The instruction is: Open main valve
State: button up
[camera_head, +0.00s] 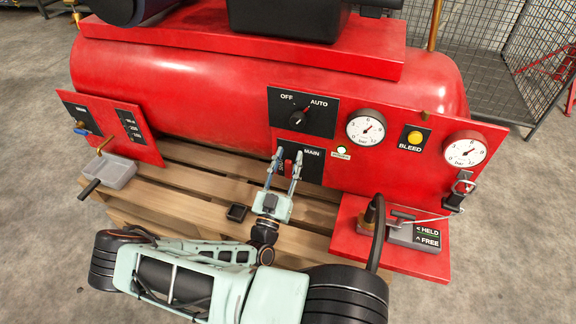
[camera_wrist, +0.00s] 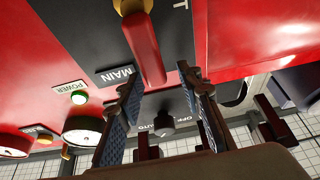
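The main valve has a red lever handle (camera_wrist: 148,50) on a brass stem (camera_wrist: 130,6), against a black panel marked MAIN (camera_head: 312,154). In the head view only a small red part of the lever (camera_head: 288,167) shows between my fingers. My gripper (camera_head: 288,156) is in front of this panel. In the wrist view its two blue-padded fingers (camera_wrist: 160,74) stand apart, with the free end of the lever between their tips. A gap shows on each side of the lever, so the gripper is open and holds nothing. How deep the lever sits between the pads is hard to tell.
Above the valve is an OFF/AUTO knob (camera_head: 298,117); a green power lamp (camera_head: 341,151) and gauges (camera_head: 366,127) are to its right. A hose and a grey HELD/FREE block (camera_head: 414,234) stand at right. A wooden pallet (camera_head: 190,205) lies below the red tank (camera_head: 180,80).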

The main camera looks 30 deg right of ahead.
notch_tip(320, 180, up, 7)
jog(key=shift+f, duration=0.1)
dwell(0.7)
